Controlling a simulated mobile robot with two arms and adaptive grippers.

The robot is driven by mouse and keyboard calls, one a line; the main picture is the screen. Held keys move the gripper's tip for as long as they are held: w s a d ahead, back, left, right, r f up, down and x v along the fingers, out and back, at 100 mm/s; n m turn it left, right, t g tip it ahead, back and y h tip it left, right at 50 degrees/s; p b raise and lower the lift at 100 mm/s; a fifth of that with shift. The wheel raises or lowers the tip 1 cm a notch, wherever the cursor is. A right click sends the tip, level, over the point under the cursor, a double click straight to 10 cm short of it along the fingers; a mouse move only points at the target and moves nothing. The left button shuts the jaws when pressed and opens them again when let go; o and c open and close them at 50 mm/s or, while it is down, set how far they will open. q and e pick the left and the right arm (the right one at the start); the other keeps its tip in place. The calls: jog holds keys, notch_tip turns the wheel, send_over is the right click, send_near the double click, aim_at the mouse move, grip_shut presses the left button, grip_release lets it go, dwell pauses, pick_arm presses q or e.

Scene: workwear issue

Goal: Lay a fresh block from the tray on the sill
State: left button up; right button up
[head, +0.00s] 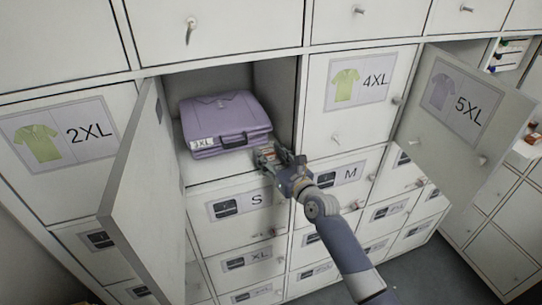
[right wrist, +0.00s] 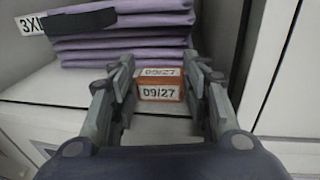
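An orange-brown block (right wrist: 161,88) with white "09/27" labels is between the fingertips of my right gripper (right wrist: 160,84). In the head view, the right gripper (head: 279,157) is at the front right of the open 3XL compartment, beside a folded purple stack (head: 222,118). The block is at the pale compartment sill (head: 215,166); whether it rests on it or is just above it, I cannot tell. The tray and my left gripper are not in view.
The open compartment door (head: 146,195) stands out on the left. The 5XL door (head: 452,110) is open at the right. Closed lockers labelled 2XL (head: 66,135) and 4XL (head: 357,88) flank the compartment. The sill is bare left of the gripper.

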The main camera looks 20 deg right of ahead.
jog(key=shift+o, duration=0.2)
jog(key=shift+r, duration=0.2)
jog(key=shift+s+d+f, duration=0.1)
jog(key=shift+s, duration=0.2)
jog(key=b+v, duration=0.2)
jog(key=v, duration=0.9)
jog(key=shift+s, duration=0.25)
